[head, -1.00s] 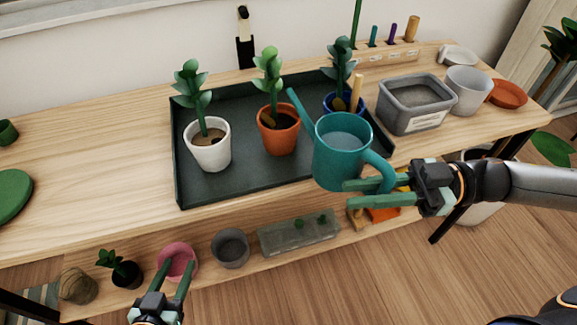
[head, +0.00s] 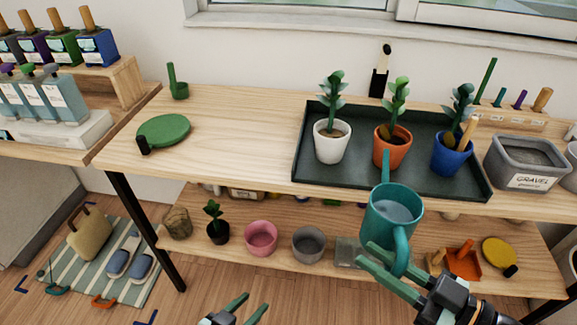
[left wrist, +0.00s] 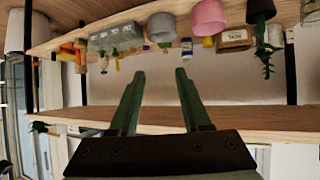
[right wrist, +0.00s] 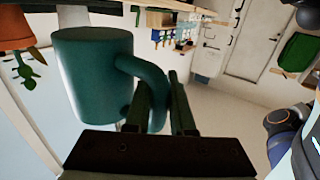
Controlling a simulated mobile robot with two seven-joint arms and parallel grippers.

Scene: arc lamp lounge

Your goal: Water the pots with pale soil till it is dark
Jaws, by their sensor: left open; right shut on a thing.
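A teal watering can (head: 378,212) with water inside hangs upright in front of the tray's edge. My right gripper (head: 378,262) is shut on its handle; the can also fills the left of the right wrist view (right wrist: 95,85). A white pot (head: 332,149), a terracotta pot (head: 391,155) and a blue pot (head: 450,161) stand in the dark tray (head: 310,172), each with a plant. The white pot's soil looks brown, partly shaded; the terracotta pot's looks dark. The blue pot's soil is mostly hidden. My left gripper (head: 246,306) is open and empty, low before the bench.
A gravel bin (head: 520,165) stands right of the tray. The lower shelf holds a pink pot (head: 261,238), a grey pot (head: 308,244) and an orange dustpan (head: 463,264). A striped rug (head: 135,288) lies at left.

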